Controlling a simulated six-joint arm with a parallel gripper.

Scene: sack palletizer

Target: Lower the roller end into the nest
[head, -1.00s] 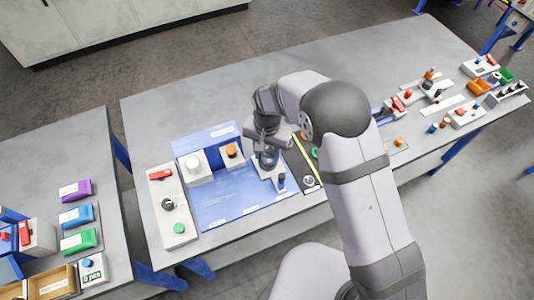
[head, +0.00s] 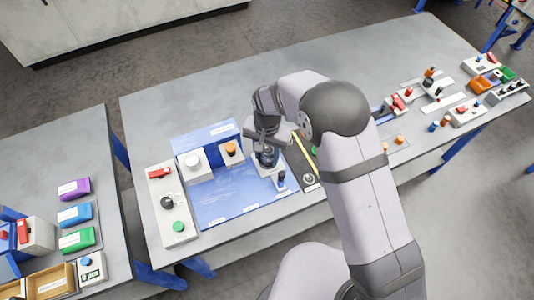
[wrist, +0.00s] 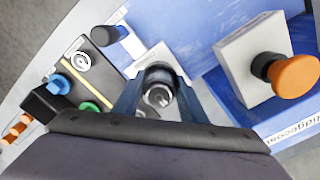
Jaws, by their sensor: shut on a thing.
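My gripper (wrist: 160,98) is shut on the roller end (wrist: 158,88), a dark round piece with a shiny metal ring, seen between the two fingers in the wrist view. In the head view, my gripper (head: 266,150) is over a pale block on the blue mat, and the arm partly covers the held piece. The pale block, apparently the nest (wrist: 164,55), shows behind the roller end in the wrist view. Its opening is hidden, so I cannot tell whether the roller end touches it or is inside.
An orange-knobbed block (head: 231,150) and a white-knobbed block (head: 194,165) stand to the left. A black strip with a yellow line (head: 306,160) lies to the right. The blue mat's (head: 230,197) front part is clear.

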